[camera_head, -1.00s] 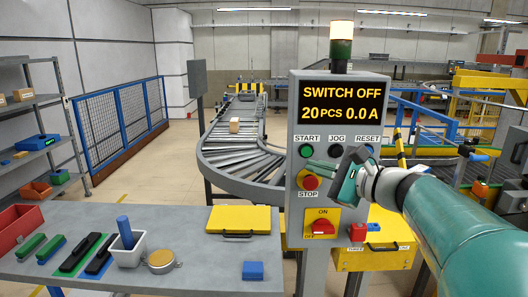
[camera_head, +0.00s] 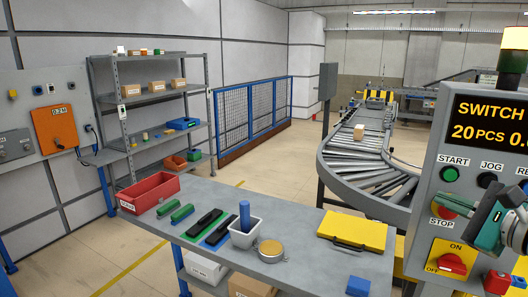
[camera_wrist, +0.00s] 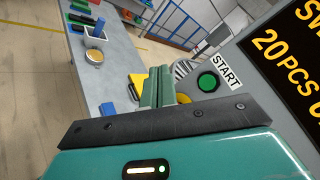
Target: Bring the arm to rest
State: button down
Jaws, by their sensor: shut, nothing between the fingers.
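My gripper (camera_head: 452,204) is at the right of the head view, in front of the grey control panel (camera_head: 418,235). Its fingers point left across the red stop button (camera_head: 446,212) and partly hide it; I cannot tell whether they touch it. In the wrist view the fingers (camera_wrist: 158,76) are together and empty, beside the green start button (camera_wrist: 208,82). The rotary switch (camera_head: 452,265) on its yellow plate is below the gripper. The display (camera_head: 490,120) reads "SWITCH" and "20 PCS", cut off by the frame edge.
A grey table (camera_head: 215,190) at front holds a red bin (camera_head: 150,192), a white cup (camera_head: 246,238), a round tin (camera_head: 271,250), a yellow case (camera_head: 352,231) and a blue block (camera_head: 358,286). A roller conveyor (camera_head: 365,175) with a box curves behind. Shelves (camera_head: 155,90) stand at left.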

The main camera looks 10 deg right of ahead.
jog(key=s+a+f+n+g+y, duration=0.1)
jog(key=a+f+n+g, duration=0.35)
jog(key=a, duration=0.45)
jog(key=s+a+f+n+g+y, duration=0.1)
jog(key=a+f+n+g, duration=0.2)
jog(key=a+f+n, duration=0.45)
jog(key=s+a+f+n+g+h, duration=0.3)
jog(key=s+a+f+n+h, duration=0.3)
jog(key=a+n, duration=0.2)
jog(key=n, duration=0.2)
jog(key=shift+s+f+n, duration=0.2)
jog(key=shift+s+n, duration=0.2)
